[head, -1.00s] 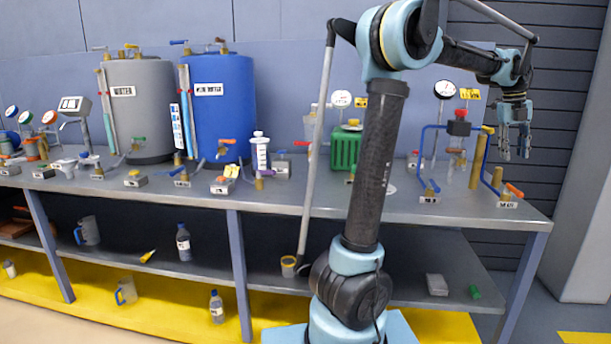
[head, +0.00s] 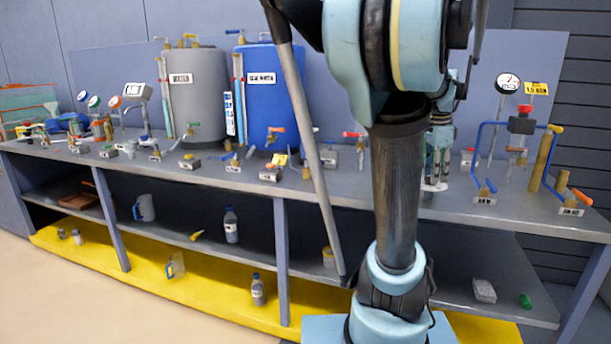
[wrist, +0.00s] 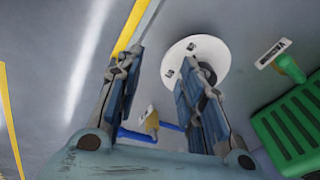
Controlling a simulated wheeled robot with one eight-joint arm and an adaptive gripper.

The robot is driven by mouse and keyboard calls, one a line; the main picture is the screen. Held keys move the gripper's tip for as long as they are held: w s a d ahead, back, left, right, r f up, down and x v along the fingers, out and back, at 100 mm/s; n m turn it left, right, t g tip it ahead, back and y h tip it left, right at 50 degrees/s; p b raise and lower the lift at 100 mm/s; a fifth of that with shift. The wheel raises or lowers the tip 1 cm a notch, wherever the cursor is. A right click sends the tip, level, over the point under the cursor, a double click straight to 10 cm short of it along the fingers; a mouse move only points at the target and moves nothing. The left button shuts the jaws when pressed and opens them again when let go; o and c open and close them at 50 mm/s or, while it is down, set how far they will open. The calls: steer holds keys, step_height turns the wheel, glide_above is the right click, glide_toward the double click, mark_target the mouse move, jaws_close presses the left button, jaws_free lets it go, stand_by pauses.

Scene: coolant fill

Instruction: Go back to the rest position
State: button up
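My gripper (head: 437,172) hangs over the right part of the bench, fingers down, partly hidden behind my own arm. In the wrist view my gripper (wrist: 160,65) shows two blue-grey fingers spread apart with nothing between them. A white disc (wrist: 180,52) with a dark centre lies beyond the right finger, partly covered by it. A blue pipe with a brass fitting (wrist: 152,120) shows between the fingers.
The bench (head: 225,178) carries a grey tank (head: 193,105), a blue tank (head: 262,95) and several small valves. A gauge (head: 507,84) and blue pipework (head: 480,150) stand right of my gripper. A green crate (wrist: 290,130) is at the wrist view's right.

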steer(key=s+a+f+n, duration=0.7)
steer(key=a+f+n, duration=0.2)
steer(key=a, duration=0.1)
steer(key=s+a+f+n+t+y, duration=0.1)
steer(key=s+a+f+n, duration=0.5)
steer(key=a+f+n, duration=0.3)
steer(key=shift+s+a+f+y, duration=0.3)
steer(key=shift+s+a, duration=0.05)
steer(key=shift+a, duration=0.3)
